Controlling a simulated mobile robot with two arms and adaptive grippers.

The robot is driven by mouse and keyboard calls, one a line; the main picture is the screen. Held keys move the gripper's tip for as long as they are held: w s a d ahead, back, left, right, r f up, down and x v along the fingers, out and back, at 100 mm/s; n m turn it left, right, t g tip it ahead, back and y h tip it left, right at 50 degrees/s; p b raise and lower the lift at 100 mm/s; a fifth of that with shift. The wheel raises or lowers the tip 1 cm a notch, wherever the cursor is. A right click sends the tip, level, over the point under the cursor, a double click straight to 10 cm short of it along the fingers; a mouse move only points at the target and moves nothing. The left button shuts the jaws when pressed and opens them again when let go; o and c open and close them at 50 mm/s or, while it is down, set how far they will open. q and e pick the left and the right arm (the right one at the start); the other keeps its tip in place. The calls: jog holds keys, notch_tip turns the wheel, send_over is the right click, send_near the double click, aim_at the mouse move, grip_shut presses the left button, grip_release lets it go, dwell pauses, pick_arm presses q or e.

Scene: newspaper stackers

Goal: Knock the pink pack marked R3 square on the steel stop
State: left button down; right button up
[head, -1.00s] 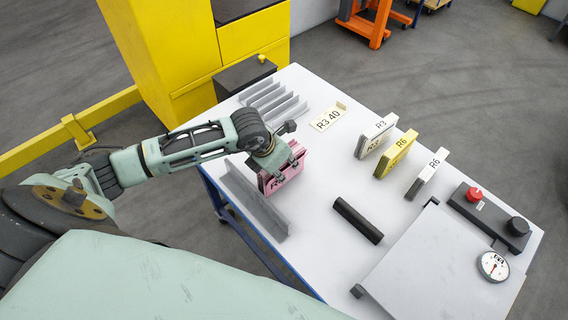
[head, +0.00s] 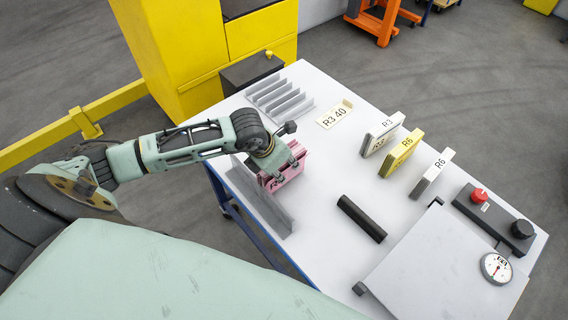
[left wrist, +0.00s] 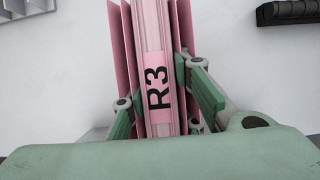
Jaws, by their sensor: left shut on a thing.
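The pink pack marked R3 (head: 288,170) is upright on the white table, in the jaws of my left gripper (head: 287,157). In the left wrist view the pack (left wrist: 150,40) stands between the two green fingers (left wrist: 160,110), its R3 label facing the camera. Its outer sheets spread apart from the middle bundle. The steel stop (head: 262,205), a long grey angle, stands just left of and in front of the pack. Whether the pack touches it is hard to tell. My right gripper is not in view.
A grey slotted rack (head: 280,98) and an R3 40 card (head: 336,115) lie behind. White R3 (head: 381,134), yellow R6 (head: 402,153) and white R6 (head: 432,174) packs stand to the right. A black bar (head: 361,218) lies nearer, before a grey scale plate (head: 432,262).

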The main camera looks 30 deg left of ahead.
aim_at(295, 151)
pick_arm(q)
jog(key=shift+s, duration=0.1)
jog(key=shift+s+a+f, duration=0.1)
jog(key=shift+s+f, duration=0.05)
jog(key=shift+f, duration=0.1)
dwell(1.1)
jog(key=shift+w+d+r+b, duration=0.1)
jog(key=shift+w+d+b, duration=0.15)
jog(key=shift+w+b, duration=0.7)
jog(key=shift+w+d+r, duration=0.1)
jog(key=shift+w+d, duration=0.25)
jog(key=shift+w, duration=0.4)
jog(key=shift+r, duration=0.15)
jog(key=shift+r+p, duration=1.4)
jog(key=shift+r, duration=1.55)
